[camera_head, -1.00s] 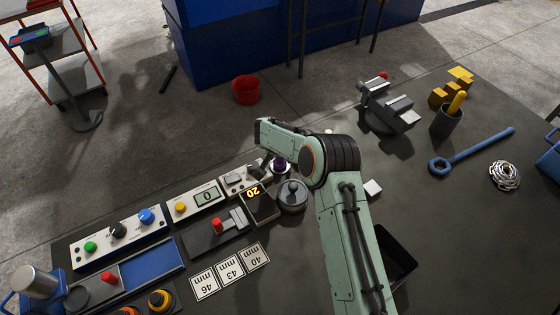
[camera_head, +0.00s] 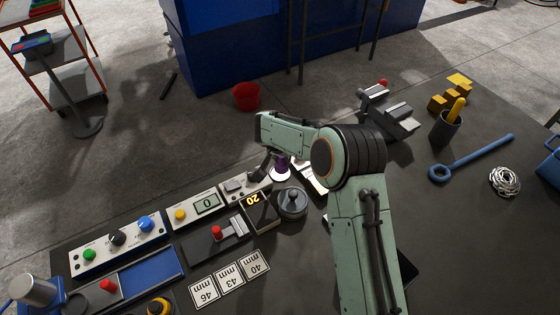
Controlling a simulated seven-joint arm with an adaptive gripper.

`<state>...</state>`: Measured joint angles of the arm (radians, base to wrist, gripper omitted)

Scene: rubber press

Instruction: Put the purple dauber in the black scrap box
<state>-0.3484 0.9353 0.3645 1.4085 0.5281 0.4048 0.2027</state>
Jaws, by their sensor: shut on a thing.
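The purple dauber (camera_head: 281,165), with a pale lower end, shows just below the end of my arm, near the back edge of the bench. My dark gripper (camera_head: 273,161) is at the dauber and shut on it; the fingers are small and partly hidden by my arm. I cannot tell whether the dauber touches the bench. The black scrap box (camera_head: 407,269) lies at the lower right, almost wholly hidden behind my upper arm; only a bit of its right side shows.
A round grey pot with a knob (camera_head: 291,202) stands close in front of the dauber. Control panels (camera_head: 118,243) and number cards (camera_head: 230,274) fill the left.

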